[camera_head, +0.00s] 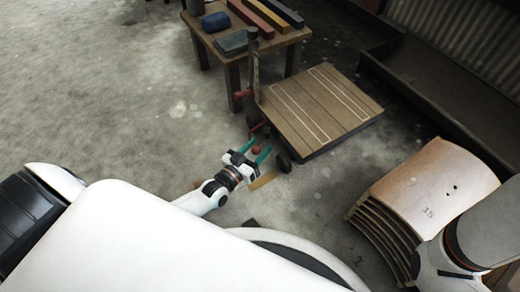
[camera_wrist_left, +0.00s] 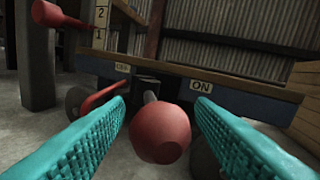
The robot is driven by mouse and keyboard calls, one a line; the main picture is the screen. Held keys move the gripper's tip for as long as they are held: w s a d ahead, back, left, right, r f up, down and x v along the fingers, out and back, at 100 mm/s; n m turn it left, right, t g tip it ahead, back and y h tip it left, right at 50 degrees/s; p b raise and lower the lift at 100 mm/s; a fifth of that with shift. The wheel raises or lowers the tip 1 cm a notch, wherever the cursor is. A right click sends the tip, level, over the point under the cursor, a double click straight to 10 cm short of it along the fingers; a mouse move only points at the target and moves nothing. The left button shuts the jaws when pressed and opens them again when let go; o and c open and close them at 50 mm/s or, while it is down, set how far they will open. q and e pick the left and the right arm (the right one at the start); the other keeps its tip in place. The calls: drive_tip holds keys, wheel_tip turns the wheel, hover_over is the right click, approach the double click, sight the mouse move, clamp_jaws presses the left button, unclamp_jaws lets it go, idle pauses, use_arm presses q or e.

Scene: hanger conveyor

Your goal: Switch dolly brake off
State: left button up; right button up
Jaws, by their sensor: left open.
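The dolly (camera_head: 322,108) has a flat wooden deck and stands on the floor right of centre in the head view. Its brake lever ends in a red ball knob (camera_head: 257,150), large in the left wrist view (camera_wrist_left: 160,134). Behind it, the dolly's dark edge carries an OFF label (camera_wrist_left: 122,67) on the left and an ON label (camera_wrist_left: 201,86) on the right. The knob appears between the labels. My left gripper (camera_head: 254,151) is open, its teal fingers on either side of the knob, with gaps visible. My right gripper is out of view.
A post with a number scale (camera_wrist_left: 100,22) and a red handle (camera_wrist_left: 58,16) rise at the dolly's left. A wooden table (camera_head: 231,48) with coloured bars stands behind. A curved wooden stack (camera_head: 430,190) stands at right. The floor at left is clear.

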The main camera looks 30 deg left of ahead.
use_arm(q)
drive_tip(key=shift+w+d, duration=0.1)
drive_tip(key=shift+w, duration=0.6)
clamp_jaws()
